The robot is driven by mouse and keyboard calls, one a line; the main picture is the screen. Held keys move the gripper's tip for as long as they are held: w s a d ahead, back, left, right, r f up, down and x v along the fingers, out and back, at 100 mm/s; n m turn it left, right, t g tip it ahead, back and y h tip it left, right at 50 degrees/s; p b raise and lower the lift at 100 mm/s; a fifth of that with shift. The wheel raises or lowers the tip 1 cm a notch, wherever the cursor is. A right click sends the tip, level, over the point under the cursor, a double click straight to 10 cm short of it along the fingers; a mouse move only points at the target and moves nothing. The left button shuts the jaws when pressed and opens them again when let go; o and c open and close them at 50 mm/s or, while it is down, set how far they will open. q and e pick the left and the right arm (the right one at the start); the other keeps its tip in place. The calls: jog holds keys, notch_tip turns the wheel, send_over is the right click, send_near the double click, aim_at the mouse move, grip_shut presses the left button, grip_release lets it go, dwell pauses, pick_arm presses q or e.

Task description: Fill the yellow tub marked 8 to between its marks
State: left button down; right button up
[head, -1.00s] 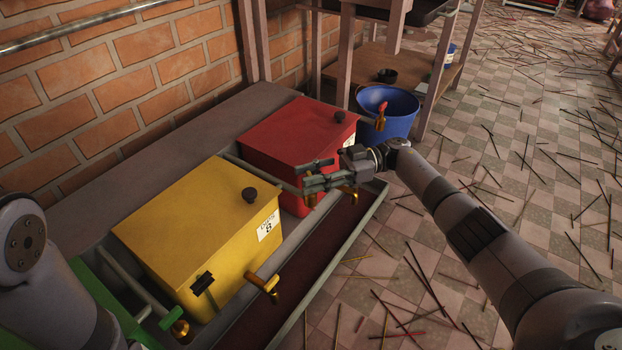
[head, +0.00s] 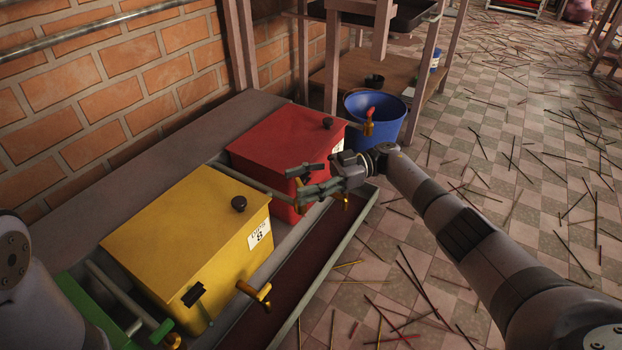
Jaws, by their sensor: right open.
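The yellow tub (head: 165,235) stands in the lower left of the head view, with a black knob on its closed lid and a white label (head: 259,234) marked 8. My right gripper (head: 292,185) is open and appears empty, in front of the red tub (head: 280,150) and up and right of the yellow tub's tap. My left gripper is out of view.
A green tub (head: 85,315) is partly hidden at the lower left. A dark red trough (head: 290,270) runs along the tubs' front. A blue bucket (head: 392,112) stands behind the red tub, near a wooden shelf (head: 390,85). Incense sticks litter the tiled floor at right.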

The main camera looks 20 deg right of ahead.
jog(key=d, duration=0.7)
jog(key=shift+w, duration=0.15)
dwell(0.6)
